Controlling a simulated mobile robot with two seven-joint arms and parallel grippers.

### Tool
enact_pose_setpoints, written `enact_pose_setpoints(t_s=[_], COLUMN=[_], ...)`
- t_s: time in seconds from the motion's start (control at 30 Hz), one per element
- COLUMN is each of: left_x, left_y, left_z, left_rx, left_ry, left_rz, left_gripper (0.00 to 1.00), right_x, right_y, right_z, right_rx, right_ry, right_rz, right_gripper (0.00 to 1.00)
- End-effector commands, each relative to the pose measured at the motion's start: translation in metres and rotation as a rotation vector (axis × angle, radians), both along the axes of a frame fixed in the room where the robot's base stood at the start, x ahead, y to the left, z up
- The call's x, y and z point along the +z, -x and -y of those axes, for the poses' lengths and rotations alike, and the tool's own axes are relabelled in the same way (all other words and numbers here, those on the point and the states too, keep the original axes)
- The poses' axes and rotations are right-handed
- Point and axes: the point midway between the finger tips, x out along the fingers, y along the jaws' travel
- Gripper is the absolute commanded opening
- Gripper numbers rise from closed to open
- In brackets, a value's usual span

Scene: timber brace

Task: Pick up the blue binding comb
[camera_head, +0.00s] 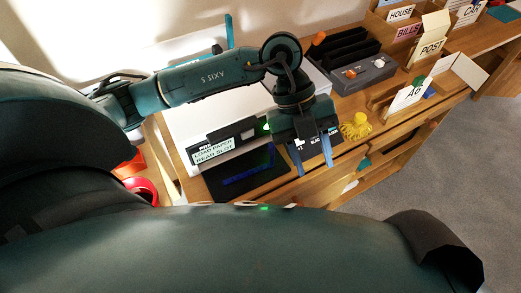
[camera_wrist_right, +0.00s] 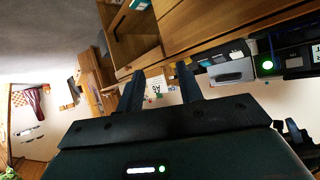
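The blue binding comb (camera_head: 248,175) appears as a dark blue ridged strip on a black tray (camera_head: 215,187) in front of the white printer (camera_head: 185,118).
A yellow coiled item (camera_head: 356,126) sits on the desk just right of my left gripper. Behind it are a dark grey device (camera_head: 362,76) and labelled card boxes (camera_head: 431,47). Red items (camera_head: 138,188) lie at the left. Open shelves (camera_head: 385,150) are below the desktop.

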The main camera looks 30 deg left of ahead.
Motion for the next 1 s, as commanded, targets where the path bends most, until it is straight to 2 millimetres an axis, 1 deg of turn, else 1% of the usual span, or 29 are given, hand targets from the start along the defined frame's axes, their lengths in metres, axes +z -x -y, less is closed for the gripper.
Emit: enact_pose_setpoints(t_s=[0.03,0.1,0.2,0.3,0.37,0.43,0.6,0.7,0.93,1.0], left_x=[-0.004,-0.002,0.004,0.007,0.003,-0.007,-0.041,-0.056,-0.073,-0.081], left_y=[-0.016,-0.032,-0.047,-0.054,-0.055,-0.055,-0.054,-0.054,-0.055,-0.056], left_z=[-0.027,-0.059,-0.091,-0.108,-0.112,-0.112,-0.112,-0.112,-0.112,-0.113], left_rx=[0.054,0.138,0.240,0.299,0.312,0.317,0.313,0.313,0.312,0.311], left_ry=[-0.152,-0.322,-0.483,-0.561,-0.581,-0.585,-0.583,-0.581,-0.578,-0.579], left_rz=[0.043,0.083,0.125,0.147,0.148,0.148,0.146,0.148,0.149,0.149], left_gripper=[0.39,0.39,0.39,0.39,0.39,0.39,0.39,0.39,0.39,0.39], right_x=[-0.003,-0.002,0.000,0.000,0.000,0.001,0.002,0.002,0.003,0.004], right_y=[-0.001,-0.002,-0.003,-0.003,-0.003,-0.003,-0.002,-0.003,-0.003,-0.003], right_z=[-0.001,-0.002,-0.003,-0.004,-0.004,-0.004,-0.005,-0.005,-0.004,-0.004], right_rx=[0.003,0.005,0.009,0.013,0.015,0.017,0.018,0.018,0.018,0.017], right_ry=[-0.003,-0.006,-0.009,-0.008,-0.009,-0.009,-0.008,-0.008,-0.006,-0.006], right_rz=[0.006,0.013,0.022,0.025,0.025,0.024,0.024,0.024,0.025,0.024], right_gripper=[0.36,0.36,0.36,0.36,0.36,0.36,0.36,0.36,0.36,0.36])
